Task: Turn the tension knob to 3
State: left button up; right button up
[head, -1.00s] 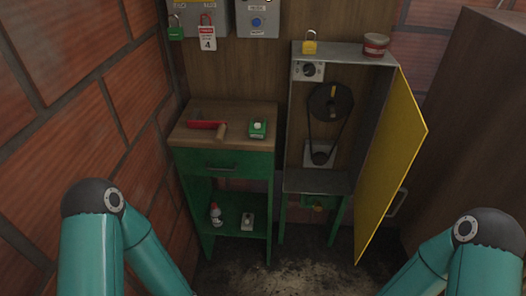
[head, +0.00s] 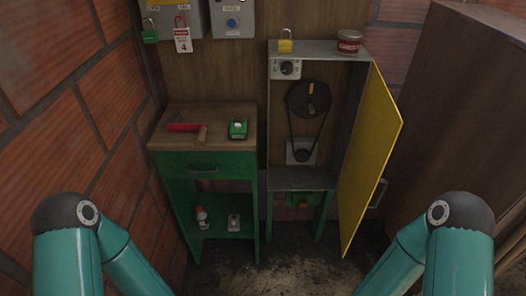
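A dial with a dark knob (head: 287,68) sits on a light plate at the top left inside the open grey cabinet (head: 302,178). Its markings are too small to read. Below it in the cabinet, a belt runs from a large dark pulley (head: 309,99) down to a small lower pulley (head: 303,152). The cabinet's yellow door (head: 370,158) stands open to the right. My two arms come in at the lower left and lower right, but both grippers are outside the view.
A green bench (head: 205,165) left of the cabinet holds a red-handled tool (head: 187,127) and a green device (head: 238,128). A yellow padlock (head: 285,46) and a red tin (head: 349,42) stand on the cabinet. A brick wall is at left, a brown cabinet (head: 445,110) at right.

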aim_at(287, 68)
jog(key=u, duration=2)
jog(key=i, duration=0.1)
jog(key=z, duration=3.7)
jog(key=i, duration=0.45)
jog(key=u, duration=1.65)
